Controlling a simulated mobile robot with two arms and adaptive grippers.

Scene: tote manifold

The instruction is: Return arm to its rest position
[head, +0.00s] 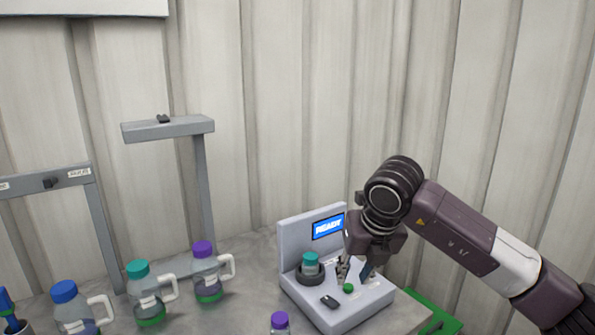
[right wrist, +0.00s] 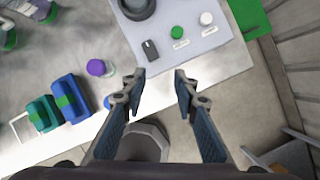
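My right arm comes in from the right in the head view. Beyond the fingertips lies the device (right wrist: 195,45), with a green button (right wrist: 176,32) and a white button (right wrist: 207,18). The device's screen (head: 328,227) reads READY. A teal-capped vial (head: 310,263) sits in the device's dark round holder. My left gripper is in neither view.
Jugs with blue (head: 64,291), teal (head: 138,268) and purple (head: 203,248) caps stand on the counter to the left. Another purple cap (head: 279,320) is close in front of the device. Grey stands (head: 168,128) rise behind. A green object (head: 437,315) lies right of the device.

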